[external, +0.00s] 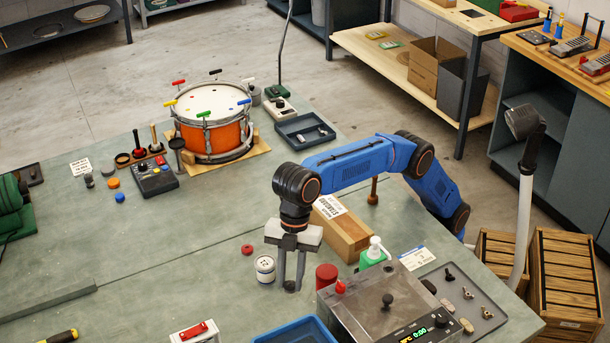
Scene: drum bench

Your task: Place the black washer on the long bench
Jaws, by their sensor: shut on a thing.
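My gripper (291,286) points down in the external view, low over the front middle of the long grey-green bench (190,245). Its fingers are shut on a small dark thing that looks like the black washer (290,285). The thing is mostly hidden between the fingertips, and its hole cannot be made out. I cannot tell whether it touches the bench top. A white-labelled tin (265,269) stands just left of the fingers, and a red cylinder (327,277) stands to their right.
A blue bin (295,332) is in front. An orange drum (213,133) stands at the back. The bench left of the tin is largely clear, with a red disc (247,249) nearby.

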